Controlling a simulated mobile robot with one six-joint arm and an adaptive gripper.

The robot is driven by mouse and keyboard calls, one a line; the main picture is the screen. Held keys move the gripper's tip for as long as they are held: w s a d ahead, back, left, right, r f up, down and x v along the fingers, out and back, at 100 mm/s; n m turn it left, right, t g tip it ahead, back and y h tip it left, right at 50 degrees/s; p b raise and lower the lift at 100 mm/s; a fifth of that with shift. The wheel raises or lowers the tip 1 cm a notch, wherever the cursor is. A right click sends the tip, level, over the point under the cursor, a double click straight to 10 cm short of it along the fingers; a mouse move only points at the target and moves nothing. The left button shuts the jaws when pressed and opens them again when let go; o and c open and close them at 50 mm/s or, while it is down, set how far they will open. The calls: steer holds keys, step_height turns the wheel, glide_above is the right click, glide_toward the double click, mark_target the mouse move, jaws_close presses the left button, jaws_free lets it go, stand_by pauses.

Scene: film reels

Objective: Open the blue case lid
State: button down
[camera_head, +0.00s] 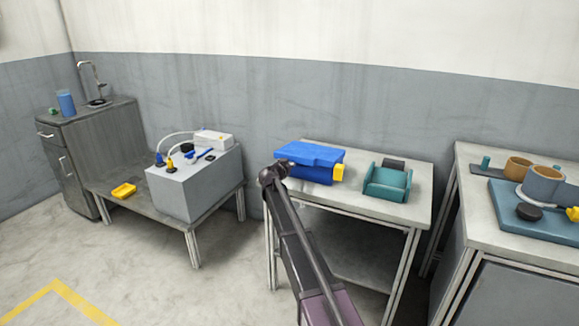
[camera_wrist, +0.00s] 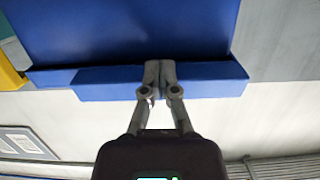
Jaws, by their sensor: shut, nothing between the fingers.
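The blue case (camera_head: 312,152) lies on the middle table, with a yellow part (camera_head: 339,173) at its right side. In the head view my arm reaches the case's left side; the fingertips cannot be made out.
A teal holder (camera_head: 388,182) stands right of the case on the same table (camera_head: 408,212). A right-hand table bears a blue-grey board (camera_head: 508,215) with round containers.

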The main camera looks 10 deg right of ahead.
mark_target(292, 157)
steer(key=shift+w+d+r+p, duration=0.1)
steer(key=shift+w+r+p, duration=0.05)
steer(key=shift+r+p, duration=0.5)
steer(key=shift+w+d+r+p, duration=0.15)
steer(key=shift+r+p, duration=0.35)
steer(key=shift+r, duration=0.25)
steer(key=shift+w+d+r+p, duration=0.25)
steer(key=shift+w+r+p, duration=0.1)
steer(key=shift+r+p, duration=0.3)
steer(key=shift+w+d+r+p, duration=0.2)
steer(key=shift+w+r+p, duration=0.15)
steer(key=shift+r+p, duration=0.25)
steer(key=shift+w+d+r+p, duration=0.25)
steer(key=shift+w+r+p, duration=0.1)
steer(key=shift+r+p, duration=0.3)
steer(key=shift+w+d+r, duration=0.1)
steer(key=shift+r, duration=0.05)
steer(key=shift+w+d+r+p, duration=0.55)
steer(key=shift+w+r+p, duration=0.2)
steer(key=shift+p, duration=0.1)
steer(key=shift+w+d+r+p, duration=0.5)
steer(key=shift+w+r+p, duration=0.25)
steer(key=shift+p, duration=0.1)
steer(key=shift+w+d+r, duration=0.1)
steer(key=shift+w, duration=0.05)
